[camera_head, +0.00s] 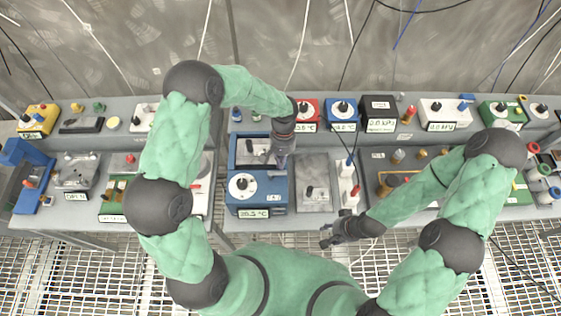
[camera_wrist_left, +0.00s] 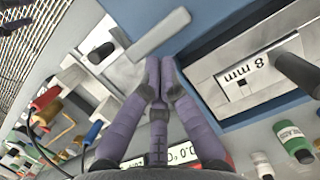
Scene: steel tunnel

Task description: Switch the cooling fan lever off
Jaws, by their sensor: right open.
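A blue box (camera_head: 262,203) with a white dial and a "20.5 °C" display stands at the bench's front edge, left of centre. A grey bar-shaped handle (camera_wrist_left: 160,35) projects from its blue side in the left wrist view. No readable label marks it as the cooling fan lever. My left gripper (camera_head: 281,163) is over the box's right side; in the left wrist view its purple fingers (camera_wrist_left: 160,62) are together, with nothing visible between them, tips close to the handle. Contact cannot be told. My right gripper (camera_head: 328,236) is open and empty before the bench.
The box's recess holds a plate marked "8 mm" (camera_wrist_left: 240,75) and a dark knob (camera_wrist_left: 298,72). Small bottles (camera_wrist_left: 293,140) stand nearby. Several other devices crowd the bench; cables hang behind.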

